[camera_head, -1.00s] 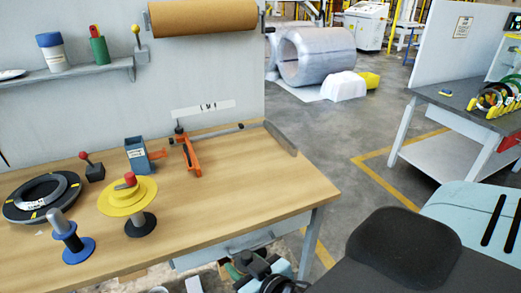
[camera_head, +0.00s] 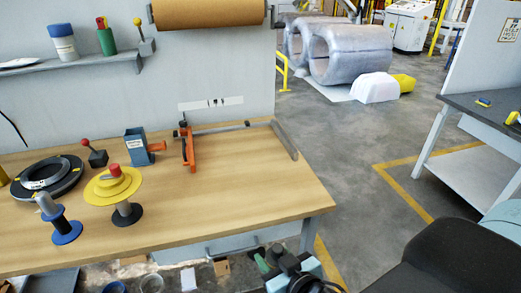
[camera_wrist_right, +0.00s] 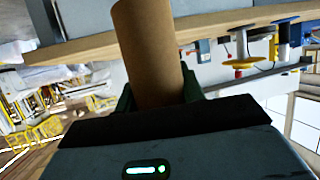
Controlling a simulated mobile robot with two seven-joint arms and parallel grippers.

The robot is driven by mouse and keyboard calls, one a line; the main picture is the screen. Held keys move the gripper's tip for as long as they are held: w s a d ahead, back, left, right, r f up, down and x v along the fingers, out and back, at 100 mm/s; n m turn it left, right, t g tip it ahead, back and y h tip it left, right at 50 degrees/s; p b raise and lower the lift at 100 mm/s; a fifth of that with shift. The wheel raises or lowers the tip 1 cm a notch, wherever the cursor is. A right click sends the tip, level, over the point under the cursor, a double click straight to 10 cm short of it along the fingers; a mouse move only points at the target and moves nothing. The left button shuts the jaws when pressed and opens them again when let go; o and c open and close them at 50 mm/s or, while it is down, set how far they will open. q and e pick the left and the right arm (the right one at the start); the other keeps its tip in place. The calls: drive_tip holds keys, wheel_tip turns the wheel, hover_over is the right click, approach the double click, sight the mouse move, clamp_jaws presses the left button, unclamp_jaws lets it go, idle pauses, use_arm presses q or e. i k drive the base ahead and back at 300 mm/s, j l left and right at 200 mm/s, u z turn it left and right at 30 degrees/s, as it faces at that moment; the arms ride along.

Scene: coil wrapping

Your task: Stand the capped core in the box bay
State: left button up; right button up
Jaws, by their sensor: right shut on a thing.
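My right gripper (camera_wrist_right: 160,92) is shut around a brown cardboard core (camera_wrist_right: 148,40) in the right wrist view. The core is a plain tube between the dark green fingers. Its far end runs out at the top of that view, and no cap shows on the part I see. In the head view my right gripper (camera_head: 262,262) is at the bottom, in front of the wooden table's front edge; the core cannot be made out clearly there. I cannot identify the box bay for certain. My left gripper is not in view.
The wooden table (camera_head: 235,200) holds a yellow stepped spool (camera_head: 108,187), a blue-based spindle (camera_head: 66,232), a dark ring coil (camera_head: 45,177), a blue box (camera_head: 135,148) and an orange clamp (camera_head: 187,150). Its right-hand top is clear. A grey bench (camera_head: 490,120) stands right, beyond open floor.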

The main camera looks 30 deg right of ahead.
sight(244, 155)
drive_tip(key=l, duration=0.35)
drive_tip(key=i, duration=0.95)
